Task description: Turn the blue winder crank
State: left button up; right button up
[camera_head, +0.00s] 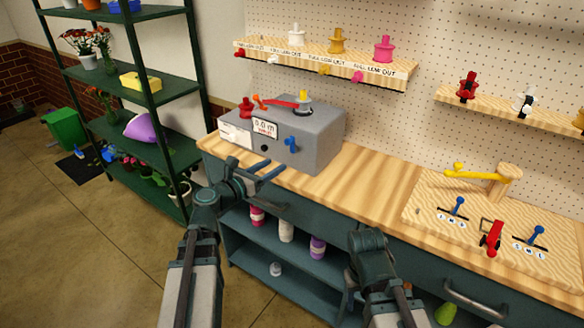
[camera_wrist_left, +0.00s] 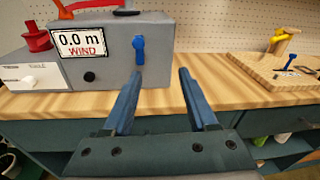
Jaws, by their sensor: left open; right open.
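The blue winder crank (camera_head: 291,142) sits on the front face of the grey winder box (camera_head: 322,137), near its right end. In the left wrist view the crank (camera_wrist_left: 138,50) hangs downward, right of the display (camera_wrist_left: 82,45) reading "0.0 m WIND". My left gripper (camera_head: 270,175) is open and empty, in front of the bench edge and short of the crank. In the left wrist view its two fingers (camera_wrist_left: 158,98) point toward the box, with the crank slightly left of the gap. My right arm (camera_head: 370,255) is low at the bench front; its fingers are hard to make out.
A wooden board (camera_head: 425,210) with a yellow lever (camera_head: 470,172), blue levers and a red lever lies on the right of the bench. A pegboard shelf (camera_head: 300,60) holds spools above. A green rack (camera_head: 165,100) stands left. The bench middle is clear.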

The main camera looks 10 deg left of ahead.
aim_at(286, 144)
pick_arm(q)
jog(key=w+n, duration=0.1)
jog(key=w, duration=0.3)
jog(key=w+d+n+t, duration=0.1)
jog(key=w, duration=0.3)
jog(key=w+n+y, duration=0.1)
jog(key=w, duration=0.3)
jog(key=shift+w+d+r, duration=0.2)
jog(key=shift+d+r, duration=0.05)
jog(key=shift+r, duration=0.05)
grip_shut()
